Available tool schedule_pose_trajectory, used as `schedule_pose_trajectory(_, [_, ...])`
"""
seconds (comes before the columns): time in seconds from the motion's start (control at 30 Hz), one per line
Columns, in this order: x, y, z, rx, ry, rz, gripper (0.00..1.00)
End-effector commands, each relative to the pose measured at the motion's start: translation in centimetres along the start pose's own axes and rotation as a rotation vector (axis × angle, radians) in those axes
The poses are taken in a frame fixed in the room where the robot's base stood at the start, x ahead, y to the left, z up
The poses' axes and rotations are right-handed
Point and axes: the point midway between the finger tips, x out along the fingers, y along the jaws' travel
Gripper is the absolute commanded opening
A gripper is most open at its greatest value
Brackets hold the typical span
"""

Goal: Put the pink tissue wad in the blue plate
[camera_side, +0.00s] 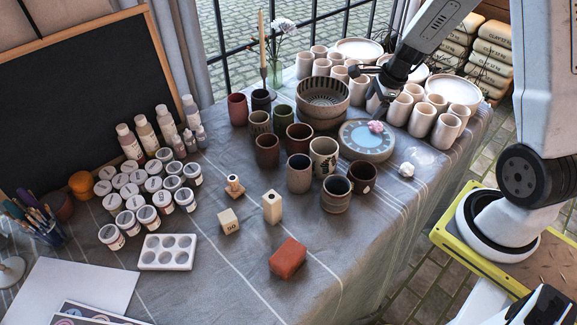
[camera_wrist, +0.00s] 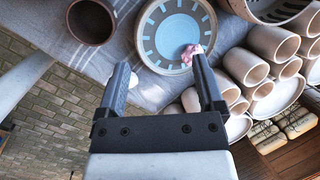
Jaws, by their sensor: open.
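The pink tissue wad (camera_side: 376,127) rests on the blue plate (camera_side: 352,146), on the far right part of its blue face. In the wrist view the pink wad (camera_wrist: 189,51) shows just left of the right fingertip and is partly hidden by it.
A white tissue wad (camera_side: 406,169) lies on the cloth right of the plate. Pale cups (camera_side: 446,131) crowd the right, dark cups (camera_side: 324,156) stand left of the plate, and a striped bowl (camera_side: 323,97) stands behind. The front right cloth is clear.

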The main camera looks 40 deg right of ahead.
Motion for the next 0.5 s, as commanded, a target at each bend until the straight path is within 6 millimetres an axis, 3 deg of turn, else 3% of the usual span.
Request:
schedule_pose_trajectory(0.03, [-0.7, 1.1, 1.8, -0.156, 0.002, 0.010, 0.87])
schedule_pose_trajectory(0.2, [-2.6, 5.2, 6.0, -0.698, 0.012, 0.046, 0.87])
schedule_pose_trajectory(0.5, [-5.8, 12.8, 10.6, -1.630, 0.014, 0.091, 0.87])
